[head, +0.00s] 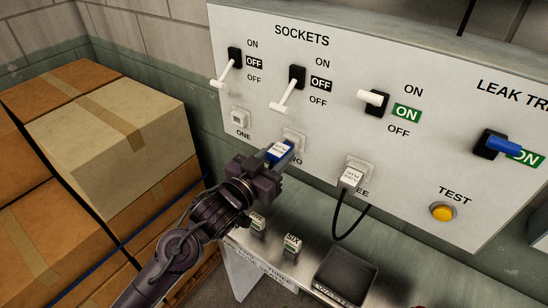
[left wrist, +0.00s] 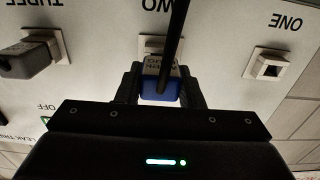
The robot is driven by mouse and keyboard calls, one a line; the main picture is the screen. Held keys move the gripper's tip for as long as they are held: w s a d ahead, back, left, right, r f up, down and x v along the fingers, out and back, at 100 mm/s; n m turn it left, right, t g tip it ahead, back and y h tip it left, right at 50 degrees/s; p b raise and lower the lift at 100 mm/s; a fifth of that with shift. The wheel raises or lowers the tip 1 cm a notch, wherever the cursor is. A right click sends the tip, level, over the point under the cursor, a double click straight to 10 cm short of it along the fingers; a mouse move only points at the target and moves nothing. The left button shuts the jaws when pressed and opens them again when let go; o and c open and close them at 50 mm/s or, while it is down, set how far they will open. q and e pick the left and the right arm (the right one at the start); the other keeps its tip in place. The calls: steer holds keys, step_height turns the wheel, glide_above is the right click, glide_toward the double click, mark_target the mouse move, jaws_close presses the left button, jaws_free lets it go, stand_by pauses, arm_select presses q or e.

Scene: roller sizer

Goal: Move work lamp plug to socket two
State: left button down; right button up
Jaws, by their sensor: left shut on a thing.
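The blue plug (head: 280,151) has a white label too small to read; it also shows in the left wrist view (left wrist: 160,90), with a black cable (left wrist: 178,35) crossing in front of the panel. My left gripper (head: 268,163) is shut on the plug and holds it at socket two (head: 296,137). The plug covers part of that socket and its label; I cannot tell whether it is seated or just in front. The lever of switch two (head: 284,102) is down, with OFF highlighted. My right gripper is not in view.
Socket one (head: 239,118) is empty. Switch three (head: 374,100) shows ON. Below are a shelf with small labelled blocks (head: 292,243) and a dark tray (head: 344,275). Cardboard boxes (head: 115,130) stand left.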

mark_target(273, 160)
arm_select(q)
steer(key=shift+x, duration=0.85)
steer(key=c, duration=0.9)
jaws_free()
steer(key=b+v, duration=0.2)
steer(key=v, duration=0.4)
steer(key=shift+s+a+f+b, duration=0.15)
steer(key=shift+s+a+b, duration=0.05)
steer(key=shift+s+b, duration=0.15)
steer(key=shift+s+a, duration=0.3)
steer(key=shift+s, duration=0.15)
